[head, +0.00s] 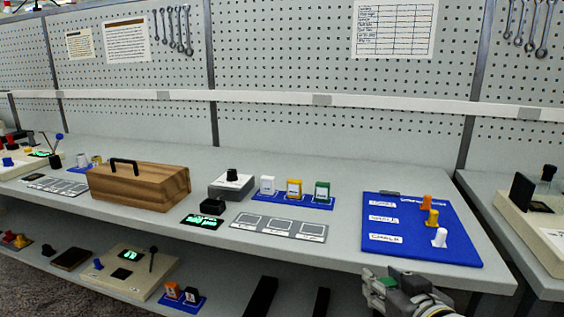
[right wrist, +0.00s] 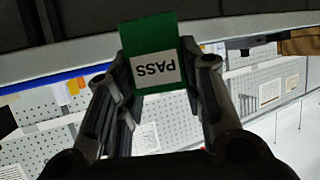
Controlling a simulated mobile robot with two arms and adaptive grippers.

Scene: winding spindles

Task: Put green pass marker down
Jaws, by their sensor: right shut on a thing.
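My right gripper (head: 385,284) is at the bottom of the head view, in front of the table's front edge and below the blue board. It is shut on the green pass marker (right wrist: 150,38). In the right wrist view the marker is a green block with a white label reading PASS, upside down in the picture, between the two fingers. In the head view only a small green part of the marker (head: 408,282) shows. My left gripper is not in view.
A blue board (head: 405,252) with labels and orange, yellow and white pieces lies on the table. Left of it are a grey three-square plate (head: 260,231), a blue rack with white, yellow and green tags (head: 322,190), and a wooden toolbox (head: 140,185). A lower shelf holds more devices.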

